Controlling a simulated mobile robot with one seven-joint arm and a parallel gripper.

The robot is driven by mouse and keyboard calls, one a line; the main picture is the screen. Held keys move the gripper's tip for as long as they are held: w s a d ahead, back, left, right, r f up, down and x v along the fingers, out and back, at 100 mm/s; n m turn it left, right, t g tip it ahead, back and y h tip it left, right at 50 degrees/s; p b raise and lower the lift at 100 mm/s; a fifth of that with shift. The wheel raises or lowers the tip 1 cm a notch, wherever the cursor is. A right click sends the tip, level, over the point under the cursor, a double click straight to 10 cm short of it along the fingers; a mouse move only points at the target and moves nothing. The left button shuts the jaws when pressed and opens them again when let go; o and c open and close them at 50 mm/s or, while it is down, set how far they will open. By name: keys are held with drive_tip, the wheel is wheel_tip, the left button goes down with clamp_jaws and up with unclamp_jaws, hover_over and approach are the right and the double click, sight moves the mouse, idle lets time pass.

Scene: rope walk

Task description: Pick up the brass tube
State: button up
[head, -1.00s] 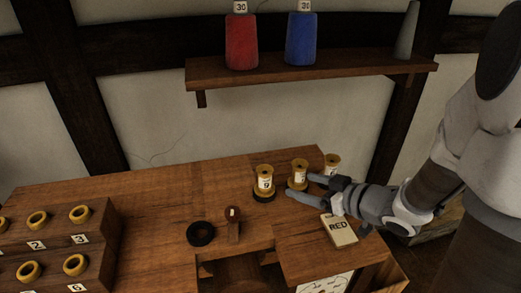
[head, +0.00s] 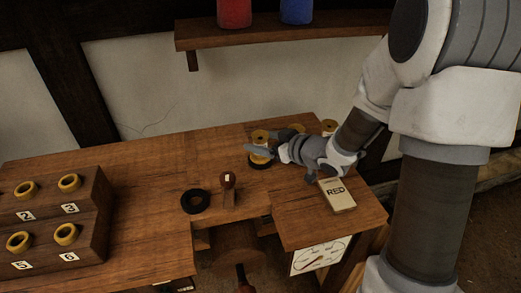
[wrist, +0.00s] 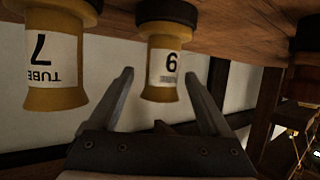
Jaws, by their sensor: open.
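Several brass-yellow tubes with white labels stand on the wooden bench. In the head view the leftmost tube (head: 260,136) stands on a black ring, partly covered by my gripper (head: 253,154). A right tube (head: 328,126) and one between them are partly hidden by my arm. In the wrist view, which looks upside down, a tube whose mark looks like 9 (wrist: 164,70) shows between the open fingers of my gripper (wrist: 157,72), nearer the right one. A tube marked 7 (wrist: 55,60) is outside the left finger. The fingers hold nothing; whether they touch the tube cannot be told.
A black ring (head: 195,201) and a wooden-handled item (head: 229,189) lie left of my gripper. A stepped rack (head: 95,212) with numbered rings stands at left. A shelf (head: 290,30) with red and blue cones hangs above.

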drive_tip(key=x, duration=0.4)
drive_tip(key=shift+b, duration=0.4)
clamp_jaws()
